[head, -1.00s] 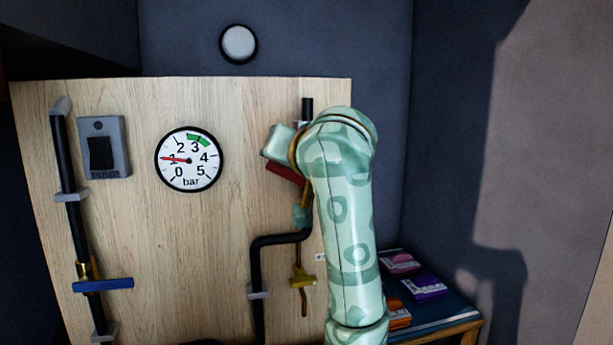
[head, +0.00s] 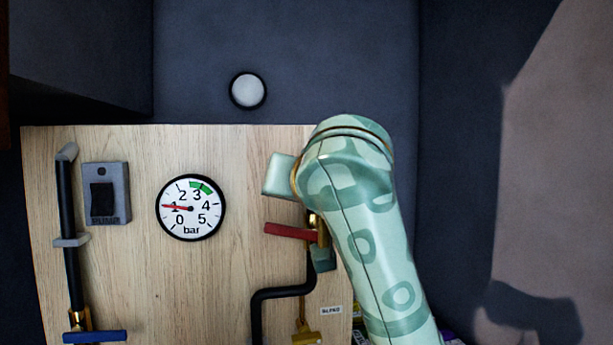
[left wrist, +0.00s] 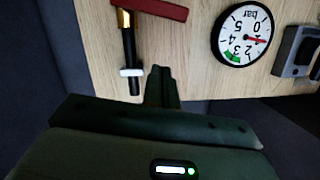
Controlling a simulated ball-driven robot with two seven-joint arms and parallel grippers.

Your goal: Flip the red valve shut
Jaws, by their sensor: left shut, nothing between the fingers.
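The red valve handle (head: 290,231) sits on a brass fitting on the black pipe at the board's right side. It points left, nearly level, crosswise to the pipe. The left wrist view shows the red handle (left wrist: 158,8) upside down at the top edge. My left gripper (left wrist: 160,75) is shut and empty, beside the pipe's upper end on the gauge side, apart from the handle. In the head view my patterned arm hides much of the upper pipe and the fingertips. My right gripper is not in view.
A pressure gauge (head: 190,208) reads near 1 bar. A grey switch box (head: 106,193) is left of it. A blue handle (head: 95,337) and a yellow handle (head: 306,338) sit lower on pipes. A round white lamp (head: 248,90) is on the wall above the board.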

